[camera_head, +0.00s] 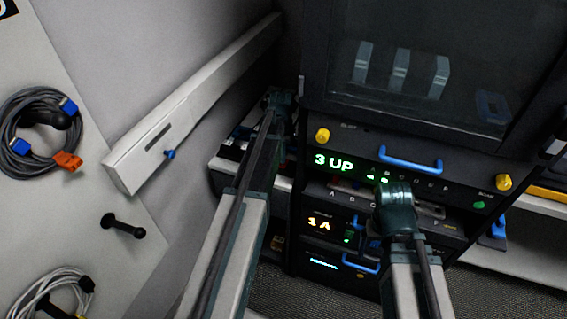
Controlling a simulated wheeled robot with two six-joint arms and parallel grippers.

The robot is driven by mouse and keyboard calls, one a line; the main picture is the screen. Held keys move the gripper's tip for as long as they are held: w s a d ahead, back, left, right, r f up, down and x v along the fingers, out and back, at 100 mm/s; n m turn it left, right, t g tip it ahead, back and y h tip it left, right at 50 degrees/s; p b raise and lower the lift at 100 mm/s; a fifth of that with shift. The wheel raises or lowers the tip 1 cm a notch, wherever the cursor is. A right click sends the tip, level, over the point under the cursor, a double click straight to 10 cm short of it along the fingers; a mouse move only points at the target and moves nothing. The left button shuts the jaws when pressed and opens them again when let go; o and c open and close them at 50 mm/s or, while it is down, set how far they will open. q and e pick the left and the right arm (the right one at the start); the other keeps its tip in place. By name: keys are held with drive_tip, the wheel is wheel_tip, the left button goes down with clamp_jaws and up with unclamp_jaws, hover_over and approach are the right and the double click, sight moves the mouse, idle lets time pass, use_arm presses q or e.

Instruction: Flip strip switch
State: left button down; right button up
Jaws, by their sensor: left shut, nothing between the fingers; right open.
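A long pale strip (205,90) runs slanting along the wall at the left, with a dark slot and a small blue lever or knob (169,154) near its lower end. I cannot tell whether this is the switch. My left gripper (279,101) is shut and empty, up at the rack's left side, to the right of the strip and apart from the blue knob. My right gripper (394,193) is open in front of the rack's lettered panel and hides part of it. Its fingers are hard to make out.
The dark rack (350,128) has a "3 UP" display (333,161), a "1 A" display (319,224), blue handles (410,165) and yellow knobs. A coiled grey cable (38,125) and a white cable (50,292) hang on the left panel beside a black peg (123,226). A shelf (520,220) stands at right.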

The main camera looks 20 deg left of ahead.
use_arm(q)
drive_tip(key=shift+f+b, duration=0.7)
drive_tip(key=shift+f, duration=0.05)
idle(0.3)
wheel_tip(320, 180, up, 7)
drive_tip(key=p, duration=0.7)
idle(0.4)
